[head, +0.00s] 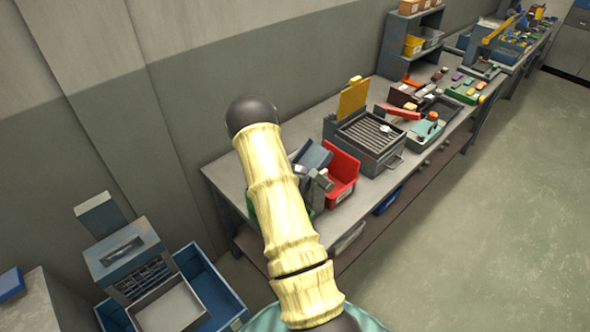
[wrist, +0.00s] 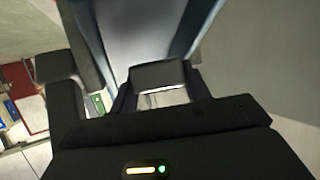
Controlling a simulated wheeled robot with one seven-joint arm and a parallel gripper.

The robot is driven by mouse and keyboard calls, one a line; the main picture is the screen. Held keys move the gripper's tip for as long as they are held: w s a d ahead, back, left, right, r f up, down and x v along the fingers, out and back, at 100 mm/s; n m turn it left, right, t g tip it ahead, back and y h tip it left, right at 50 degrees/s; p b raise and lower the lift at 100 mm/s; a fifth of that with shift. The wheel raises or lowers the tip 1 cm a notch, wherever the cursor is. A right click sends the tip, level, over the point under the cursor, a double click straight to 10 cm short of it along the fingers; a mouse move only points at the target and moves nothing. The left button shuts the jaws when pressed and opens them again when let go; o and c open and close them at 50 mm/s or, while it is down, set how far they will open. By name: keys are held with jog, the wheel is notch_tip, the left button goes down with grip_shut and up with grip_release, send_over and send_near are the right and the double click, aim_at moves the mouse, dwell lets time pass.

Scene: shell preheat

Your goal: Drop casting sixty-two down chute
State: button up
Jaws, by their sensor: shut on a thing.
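My gripper (head: 317,184) is at the near end of the bench, left of the red bin, partly hidden by my arm in the head view. It also shows as dark parts in the wrist view (wrist: 157,82). It is shut on a small pale piece (wrist: 163,99), of which only a sliver shows between the dark parts; I cannot read any number on it. A blue-grey sloped chute (head: 314,154) stands just beyond my gripper. Its smooth channel with raised side walls fills the upper middle of the wrist view (wrist: 142,30). The piece appears close to the chute; contact cannot be told.
A red bin (head: 343,174) stands right of the chute. A grilled grey heater box (head: 368,143) with a raised yellow lid is farther along the bench. A blue crate (head: 207,285) with grey boxes sits at lower left. The floor at right is clear.

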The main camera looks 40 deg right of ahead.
jog(key=o, duration=1.1)
